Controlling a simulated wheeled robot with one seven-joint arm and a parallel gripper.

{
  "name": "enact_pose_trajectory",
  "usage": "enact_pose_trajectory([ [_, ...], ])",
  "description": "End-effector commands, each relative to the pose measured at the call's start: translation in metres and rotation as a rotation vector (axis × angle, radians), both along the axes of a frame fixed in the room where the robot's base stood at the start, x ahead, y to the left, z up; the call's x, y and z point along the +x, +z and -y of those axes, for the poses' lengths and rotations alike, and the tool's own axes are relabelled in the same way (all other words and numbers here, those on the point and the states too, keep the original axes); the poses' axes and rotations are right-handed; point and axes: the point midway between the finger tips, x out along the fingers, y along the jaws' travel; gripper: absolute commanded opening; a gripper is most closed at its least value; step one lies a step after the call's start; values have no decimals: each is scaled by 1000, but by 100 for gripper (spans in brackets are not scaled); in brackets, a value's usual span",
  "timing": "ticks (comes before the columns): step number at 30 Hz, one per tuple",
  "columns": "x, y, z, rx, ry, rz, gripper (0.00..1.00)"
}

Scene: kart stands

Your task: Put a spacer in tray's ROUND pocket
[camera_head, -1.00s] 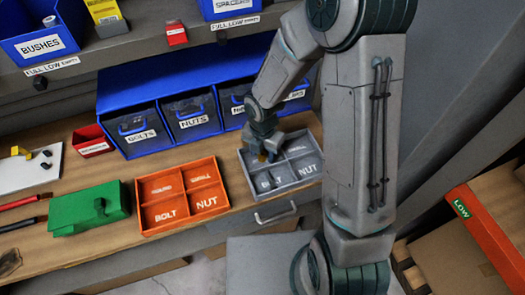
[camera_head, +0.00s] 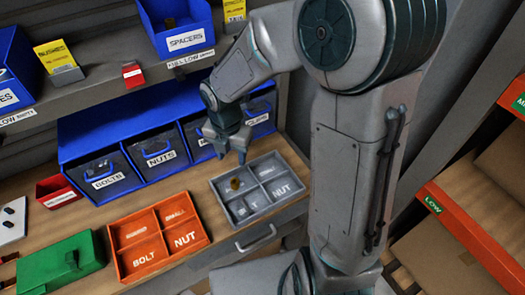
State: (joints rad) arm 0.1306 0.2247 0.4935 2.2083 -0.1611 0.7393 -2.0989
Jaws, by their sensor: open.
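The grey tray (camera_head: 245,218) lies on the bench and has four pockets. A small brass spacer (camera_head: 236,184) sits in its back-left pocket; it is too small to tell how flat it lies, and that pocket's label cannot be read. Dark marks or parts show in the front-left pocket, and the front-right one reads NUT. My gripper (camera_head: 232,156) is open and empty, just above and behind the back-left pocket, clear of the spacer. The blue SPACERS bin (camera_head: 185,42) is on the upper shelf with a brass piece inside.
An orange tray (camera_head: 157,240) with pockets stands left of the grey tray. Blue labelled bins (camera_head: 160,155) line the back of the bench below the shelf. A green box (camera_head: 60,262) and a red bin (camera_head: 58,191) are at the left. An orange rack (camera_head: 470,235) stands at the right.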

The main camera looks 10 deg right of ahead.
Motion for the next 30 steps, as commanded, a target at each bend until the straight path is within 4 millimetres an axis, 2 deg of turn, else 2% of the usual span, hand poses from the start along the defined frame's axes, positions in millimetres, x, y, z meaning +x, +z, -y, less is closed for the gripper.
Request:
enact_pose_trajectory([
  [5, -7, 21, 17, -22, -249, 45, 46],
  [14, -40, 78, 63, 16, -1059, 180, 46],
  [24, -94, 127, 101, 249, -1978, 236, 46],
  [30, -119, 140, 112, 400, -2372, 182, 46],
])
